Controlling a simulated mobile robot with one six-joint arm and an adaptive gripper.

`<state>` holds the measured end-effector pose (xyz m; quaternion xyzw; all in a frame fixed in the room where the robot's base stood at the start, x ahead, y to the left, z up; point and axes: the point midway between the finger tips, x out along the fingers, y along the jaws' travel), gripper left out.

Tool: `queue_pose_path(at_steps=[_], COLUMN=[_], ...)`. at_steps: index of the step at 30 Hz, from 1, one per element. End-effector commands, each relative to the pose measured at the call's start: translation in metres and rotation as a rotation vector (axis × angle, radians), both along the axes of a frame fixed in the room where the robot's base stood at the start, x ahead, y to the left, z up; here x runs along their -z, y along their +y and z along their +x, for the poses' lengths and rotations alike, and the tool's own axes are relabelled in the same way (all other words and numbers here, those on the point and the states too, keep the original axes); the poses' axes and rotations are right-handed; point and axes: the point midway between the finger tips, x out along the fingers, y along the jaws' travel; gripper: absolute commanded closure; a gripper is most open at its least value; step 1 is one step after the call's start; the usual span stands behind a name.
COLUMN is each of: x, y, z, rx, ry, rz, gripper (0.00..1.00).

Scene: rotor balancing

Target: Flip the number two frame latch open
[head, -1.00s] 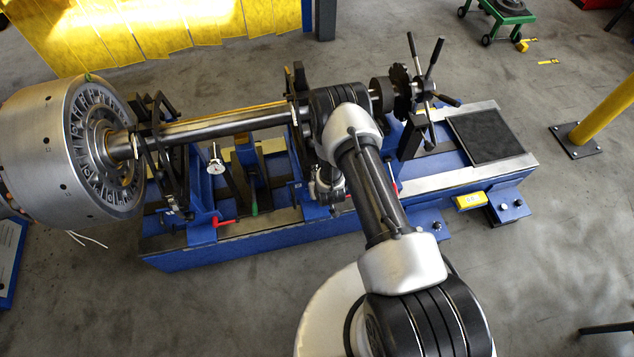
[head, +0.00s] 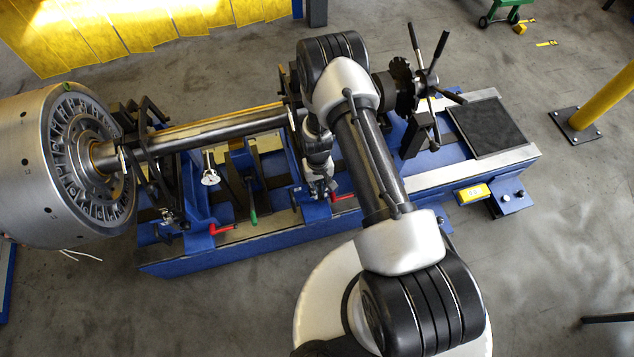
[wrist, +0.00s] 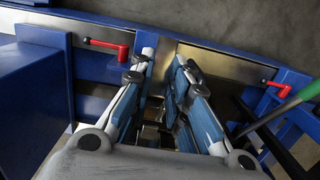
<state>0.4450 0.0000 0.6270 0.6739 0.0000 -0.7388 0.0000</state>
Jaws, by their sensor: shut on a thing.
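My gripper (head: 320,190) points down over the blue bed, beside the right-hand frame's blue base (head: 318,210). In the wrist view my gripper (wrist: 163,62) has its two blue-and-white fingers drawn close, with a narrow gap visible. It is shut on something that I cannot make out. A red handle (wrist: 108,46) lies left of the fingers on a blue upright and shows in the head view (head: 342,197). Another red handle (wrist: 290,88) is at the right, on the left-hand frame in the head view (head: 222,229). I cannot identify the number two latch; my arm covers part of that frame.
A steel shaft (head: 215,133) with a large rotor (head: 60,170) spans the frames. A green-handled lever (head: 253,215) stands between them; its grip (wrist: 300,95) is close on the right in the wrist view. A spoked handwheel (head: 430,75) is at the right.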

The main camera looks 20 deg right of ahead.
Motion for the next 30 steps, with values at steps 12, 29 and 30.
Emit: queue_pose_path(at_steps=[12, 29, 30], x=[0.0006, 0.0001, 0.0001], y=[0.0000, 0.0000, 0.0000], z=[-0.0035, -0.0027, -0.0027], rx=[0.000, 0.000, 0.000], ry=[0.015, 0.013, 0.013], rz=[0.000, 0.000, 0.000], gripper=[1.00, 0.63, 0.63])
